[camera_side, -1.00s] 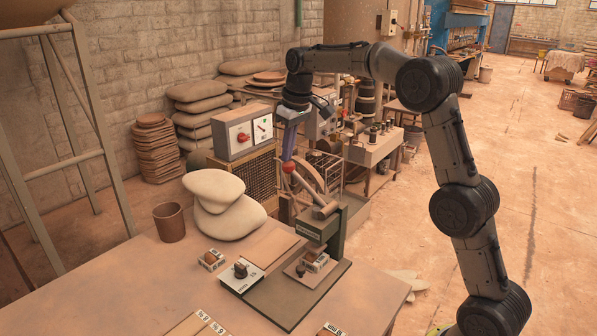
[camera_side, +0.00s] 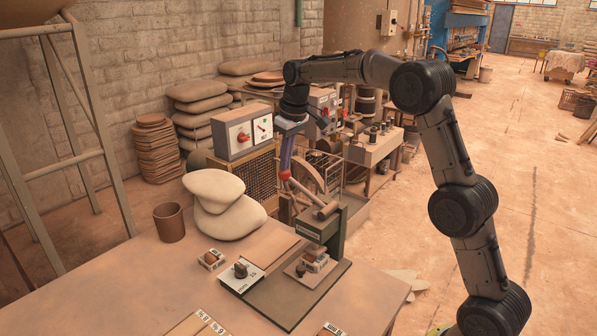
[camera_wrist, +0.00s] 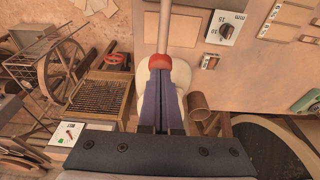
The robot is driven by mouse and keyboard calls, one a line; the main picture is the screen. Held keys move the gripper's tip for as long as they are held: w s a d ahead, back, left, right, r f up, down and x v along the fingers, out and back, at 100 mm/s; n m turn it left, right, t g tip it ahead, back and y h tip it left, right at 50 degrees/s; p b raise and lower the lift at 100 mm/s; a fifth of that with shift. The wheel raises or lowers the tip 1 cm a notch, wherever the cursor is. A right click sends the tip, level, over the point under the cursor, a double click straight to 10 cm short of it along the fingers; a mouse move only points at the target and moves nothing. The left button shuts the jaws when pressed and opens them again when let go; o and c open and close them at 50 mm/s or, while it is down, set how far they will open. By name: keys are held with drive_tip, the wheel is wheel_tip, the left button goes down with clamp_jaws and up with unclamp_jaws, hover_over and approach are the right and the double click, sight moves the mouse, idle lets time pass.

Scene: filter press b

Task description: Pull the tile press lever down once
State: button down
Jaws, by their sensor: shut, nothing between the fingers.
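The tile press (camera_side: 345,222) stands on the workbench, with a dark green upright and a flat base. Its lever (camera_side: 303,191) slants up and left from the pivot.
A dial box (camera_side: 241,277), a small block (camera_side: 211,259) and pale sacks (camera_side: 222,205) are on the bench (camera_side: 120,290) left of the press. A brown cup (camera_side: 169,222) stands farther left. A control box (camera_side: 243,130) is behind. The front left bench is mostly clear.

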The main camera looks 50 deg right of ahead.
drive_tip(key=shift+f, duration=0.35)
drive_tip(key=shift+w+f, duration=0.3)
drive_tip(key=shift+f, duration=0.4)
drive_tip(key=shift+w+f, duration=0.2)
drive_tip(key=shift+f, duration=0.55)
drive_tip(key=shift+w, duration=0.1)
wheel_tip(320, 180, up, 13)
idle(1.5)
